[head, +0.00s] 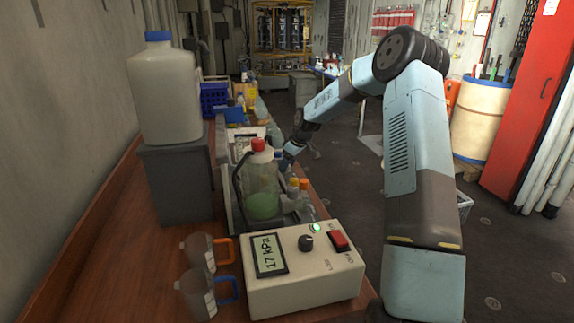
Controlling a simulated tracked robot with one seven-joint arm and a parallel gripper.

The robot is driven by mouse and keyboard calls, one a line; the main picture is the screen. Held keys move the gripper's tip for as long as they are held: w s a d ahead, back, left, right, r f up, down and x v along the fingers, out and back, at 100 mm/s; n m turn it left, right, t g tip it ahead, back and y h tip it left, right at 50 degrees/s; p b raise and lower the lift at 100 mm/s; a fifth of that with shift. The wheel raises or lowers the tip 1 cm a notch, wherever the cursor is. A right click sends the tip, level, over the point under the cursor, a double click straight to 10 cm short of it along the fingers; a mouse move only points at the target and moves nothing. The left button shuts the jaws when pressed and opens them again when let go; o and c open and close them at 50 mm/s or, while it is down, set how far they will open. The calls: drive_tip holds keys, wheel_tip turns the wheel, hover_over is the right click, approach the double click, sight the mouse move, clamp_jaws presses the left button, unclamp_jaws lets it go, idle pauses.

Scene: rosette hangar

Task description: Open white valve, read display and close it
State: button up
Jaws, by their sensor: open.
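A cream control box (305,281) sits on the front of the wooden bench. Its display (269,255) reads 17 kPa. Beside the display are a black knob (306,243), a lit green lamp (316,227) and a red switch (338,240). Behind it stands a clear bottle (261,190) with a red cap and green liquid. I cannot make out a white valve. My gripper (286,160) is small in view, open, just right of and beyond the red-capped bottle. Its fingertips are partly hidden by bottles, and I cannot tell whether it touches anything.
A large white jug (165,92) with a blue cap stands on a grey block (178,187) at left. Two clear jugs stand left of the box, one with an orange handle (202,251), one with a blue handle (198,294). Small orange-capped bottles (302,200) crowd behind the box.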

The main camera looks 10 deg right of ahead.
drive_tip(key=v, duration=1.3)
drive_tip(key=shift+r, duration=0.35)
